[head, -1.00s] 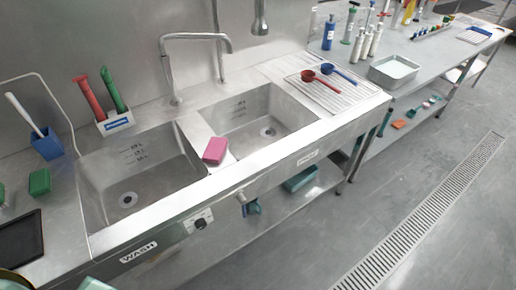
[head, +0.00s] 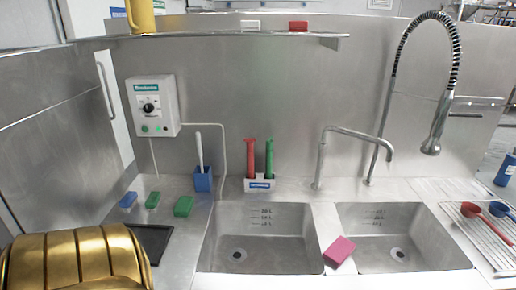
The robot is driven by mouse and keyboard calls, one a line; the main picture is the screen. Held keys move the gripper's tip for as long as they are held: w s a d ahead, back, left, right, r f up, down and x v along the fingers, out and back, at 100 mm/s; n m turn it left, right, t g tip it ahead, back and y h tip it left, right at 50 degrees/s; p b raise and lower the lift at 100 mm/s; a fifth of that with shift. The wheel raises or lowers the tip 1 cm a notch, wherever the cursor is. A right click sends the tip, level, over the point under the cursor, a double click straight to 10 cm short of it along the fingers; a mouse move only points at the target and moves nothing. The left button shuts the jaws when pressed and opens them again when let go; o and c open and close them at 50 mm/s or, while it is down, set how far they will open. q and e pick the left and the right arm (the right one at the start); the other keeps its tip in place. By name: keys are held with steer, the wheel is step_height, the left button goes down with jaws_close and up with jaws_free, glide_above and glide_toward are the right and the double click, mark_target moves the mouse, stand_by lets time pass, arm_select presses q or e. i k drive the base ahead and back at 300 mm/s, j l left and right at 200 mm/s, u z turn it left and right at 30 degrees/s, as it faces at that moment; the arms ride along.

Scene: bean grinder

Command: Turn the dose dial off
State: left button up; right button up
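A white control box (head: 168,105) with a green label is fixed to the steel back wall, left of the sinks. A black round dial (head: 149,107) sits at the middle of its face, with a light mark on it. The exact setting is too small to read. Below the dial are small round indicators or buttons, one lit green (head: 145,129). A cable runs down from the box. Neither of my grippers shows in the head view.
Below the box, the counter holds small blue and green blocks, a blue holder (head: 203,181) with a white-handled brush, and a black tray (head: 152,241). A rack (head: 259,184) holds red and green tools. Two sink basins and a pink sponge (head: 339,251) lie right.

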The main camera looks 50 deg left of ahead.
mark_target(148, 108)
steer(key=u, duration=2.4)
